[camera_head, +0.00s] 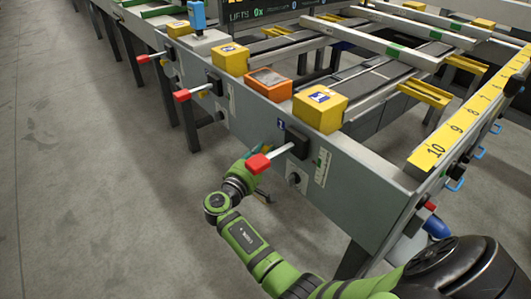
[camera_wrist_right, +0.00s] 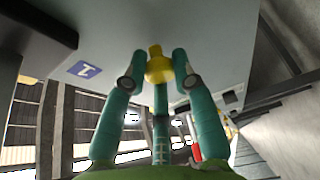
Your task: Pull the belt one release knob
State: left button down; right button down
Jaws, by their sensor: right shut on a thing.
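The yellow knob (camera_wrist_right: 159,66) sticks out of the grey panel in the right wrist view. A blue label marked 1 (camera_wrist_right: 84,69) is on the panel to the left of the knob. In the head view my right gripper (camera_head: 264,150) is at the front panel, below that blue label (camera_head: 281,125). My left gripper is not in view.
The red-tipped lever stands out from the panel close to my right gripper. More red-tipped levers (camera_head: 182,95) stand further left along the grey table front (camera_head: 243,105). Yellow boxes (camera_head: 320,108) and an orange one (camera_head: 268,84) sit on top. The floor (camera_head: 80,180) at left is clear.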

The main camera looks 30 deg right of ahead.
jog(key=shift+a, duration=0.5)
jog(key=c, duration=1)
grip_release()
jog(key=shift+a, duration=0.1)
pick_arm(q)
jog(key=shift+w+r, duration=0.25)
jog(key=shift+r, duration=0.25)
pick_arm(e)
jog(key=v, duration=0.7)
jog(key=shift+s+a, duration=0.1)
jog(key=shift+a, duration=0.15)
